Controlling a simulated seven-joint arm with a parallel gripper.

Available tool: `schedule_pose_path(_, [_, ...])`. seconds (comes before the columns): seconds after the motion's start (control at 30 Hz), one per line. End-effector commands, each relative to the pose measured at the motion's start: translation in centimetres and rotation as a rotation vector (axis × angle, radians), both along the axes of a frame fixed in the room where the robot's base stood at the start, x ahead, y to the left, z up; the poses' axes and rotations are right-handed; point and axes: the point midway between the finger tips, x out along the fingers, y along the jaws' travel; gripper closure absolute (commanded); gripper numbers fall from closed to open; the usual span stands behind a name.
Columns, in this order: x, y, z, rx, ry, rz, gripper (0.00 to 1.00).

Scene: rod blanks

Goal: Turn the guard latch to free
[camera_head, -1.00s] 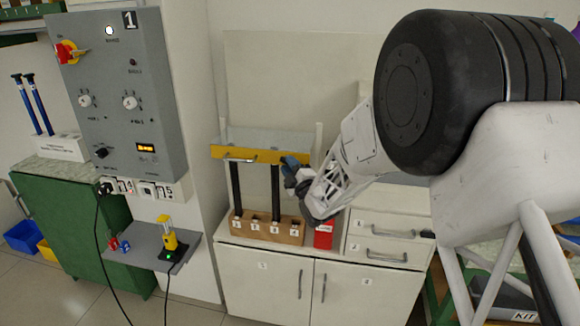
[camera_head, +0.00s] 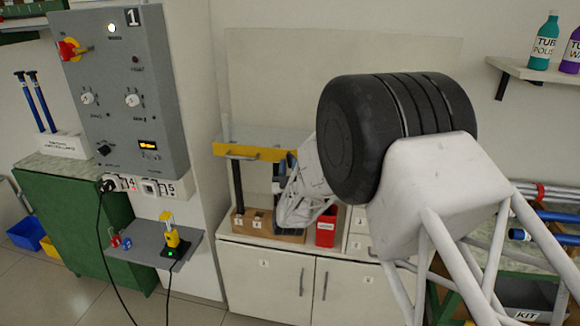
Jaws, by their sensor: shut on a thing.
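The guard is a clear cover with a yellow front bar (camera_head: 228,151) and a handle, above a wooden rod block (camera_head: 241,221). My gripper (camera_head: 281,180) is at the right part of the bar, just below it and in front of a black rod. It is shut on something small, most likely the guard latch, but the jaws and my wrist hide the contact. A small blue part (camera_head: 291,159) shows beside the bar there; I cannot tell whether it belongs to the latch or to my gripper. The latch's position cannot be read.
A black rod (camera_head: 238,184) stands in the left of the block. A red box (camera_head: 326,229) stands close to the right of my wrist. A grey control panel (camera_head: 125,85) and a shelf with a yellow device (camera_head: 169,236) are at left.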

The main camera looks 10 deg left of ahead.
Motion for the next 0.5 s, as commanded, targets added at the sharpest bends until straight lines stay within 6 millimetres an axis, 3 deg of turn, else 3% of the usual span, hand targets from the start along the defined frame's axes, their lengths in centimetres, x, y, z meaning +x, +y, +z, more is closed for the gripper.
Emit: schedule_pose_path(0.5, [0.11, 0.32, 0.29, 0.202, -0.004, 0.001, 0.94])
